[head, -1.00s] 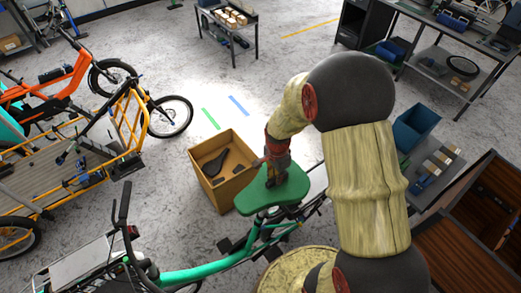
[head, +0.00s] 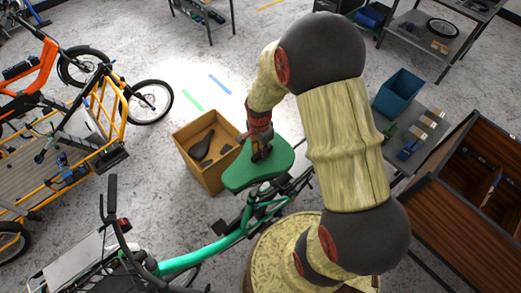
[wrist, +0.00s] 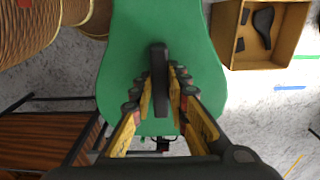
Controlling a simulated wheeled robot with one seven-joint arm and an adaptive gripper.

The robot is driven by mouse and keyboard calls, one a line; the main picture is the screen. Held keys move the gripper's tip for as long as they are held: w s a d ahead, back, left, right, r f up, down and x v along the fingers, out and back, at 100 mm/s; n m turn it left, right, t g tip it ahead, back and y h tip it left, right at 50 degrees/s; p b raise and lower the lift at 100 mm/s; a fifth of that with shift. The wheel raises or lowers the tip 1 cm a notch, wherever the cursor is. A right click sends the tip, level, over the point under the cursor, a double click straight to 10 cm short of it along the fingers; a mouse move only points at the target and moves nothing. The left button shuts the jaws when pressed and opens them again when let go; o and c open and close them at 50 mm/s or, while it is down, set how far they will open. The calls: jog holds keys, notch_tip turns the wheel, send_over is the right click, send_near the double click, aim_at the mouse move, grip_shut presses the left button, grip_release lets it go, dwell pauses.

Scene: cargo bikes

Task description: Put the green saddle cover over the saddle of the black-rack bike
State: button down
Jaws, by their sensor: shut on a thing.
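My gripper (head: 262,152) is shut on the dark upright grip (wrist: 160,82) in the middle of the green saddle cover (head: 262,172). The wrist view shows the cover (wrist: 160,35) broad and flat below the fingers, with both fingers against the grip. In the head view the cover is above the seat area of the teal-framed bike (head: 195,260). The saddle is hidden beneath it, so I cannot tell whether they touch. A black rack-like part (head: 297,190) shows just behind the cover, partly blocked by my arm.
An open tan box (head: 215,180) with a black saddle (head: 203,145) inside stands left of the cover. An orange bike (head: 28,75) and a yellow-framed cargo bike (head: 92,115) stand at left. A blue bin (head: 400,95) and a brown wooden cargo box (head: 465,215) are at right.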

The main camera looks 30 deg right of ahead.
jog(key=shift+d+f+b, duration=0.1)
jog(key=shift+f+b, duration=1.55)
jog(key=shift+f, duration=0.9)
jog(key=shift+f+b, duration=1.3)
jog(key=shift+f, duration=0.45)
jog(key=c, duration=1.7)
grip_release()
jog(key=shift+o, duration=0.2)
jog(key=shift+r, duration=0.1)
notch_tip(320, 180, up, 12)
jog(key=shift+f, duration=0.1)
